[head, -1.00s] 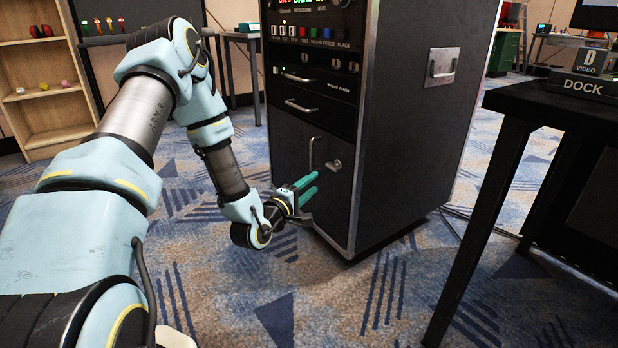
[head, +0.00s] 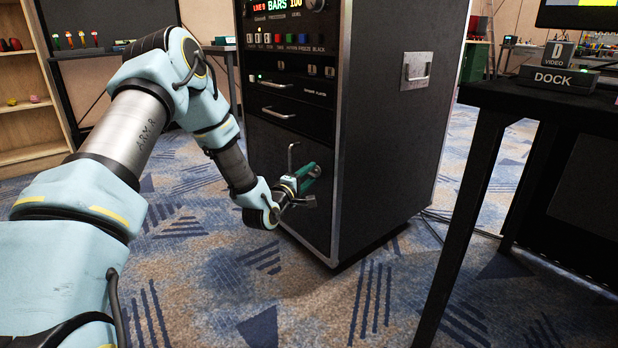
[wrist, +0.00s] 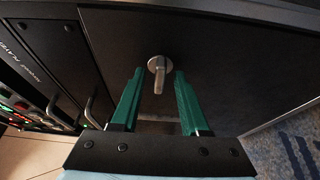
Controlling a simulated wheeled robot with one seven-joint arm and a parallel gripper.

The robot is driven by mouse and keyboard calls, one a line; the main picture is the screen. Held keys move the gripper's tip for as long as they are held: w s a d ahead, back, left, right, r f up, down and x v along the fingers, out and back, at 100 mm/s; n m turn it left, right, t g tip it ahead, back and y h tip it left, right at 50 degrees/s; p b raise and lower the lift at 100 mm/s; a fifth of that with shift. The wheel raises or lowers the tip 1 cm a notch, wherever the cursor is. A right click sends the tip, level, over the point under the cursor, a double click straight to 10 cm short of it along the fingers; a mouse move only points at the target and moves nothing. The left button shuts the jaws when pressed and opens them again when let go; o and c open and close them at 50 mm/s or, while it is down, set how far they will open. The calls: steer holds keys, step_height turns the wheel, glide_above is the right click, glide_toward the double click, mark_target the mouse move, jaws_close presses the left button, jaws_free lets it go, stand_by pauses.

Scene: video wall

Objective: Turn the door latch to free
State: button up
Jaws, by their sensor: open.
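The door latch (wrist: 158,74) is a small silver lever on a round base. It sits on the black lower door (wrist: 225,60) of the rack cabinet. In the wrist view it lies between the two green fingers of my gripper (wrist: 154,85), with a gap on each side. The fingers are open and apart from the lever.
A black table (head: 480,160) with a dock box (head: 557,80) stands at the right. Patterned carpet (head: 330,310) is open in front.

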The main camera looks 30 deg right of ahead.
steer(key=shift+c, duration=0.2)
jaws_close()
stand_by(0.4)
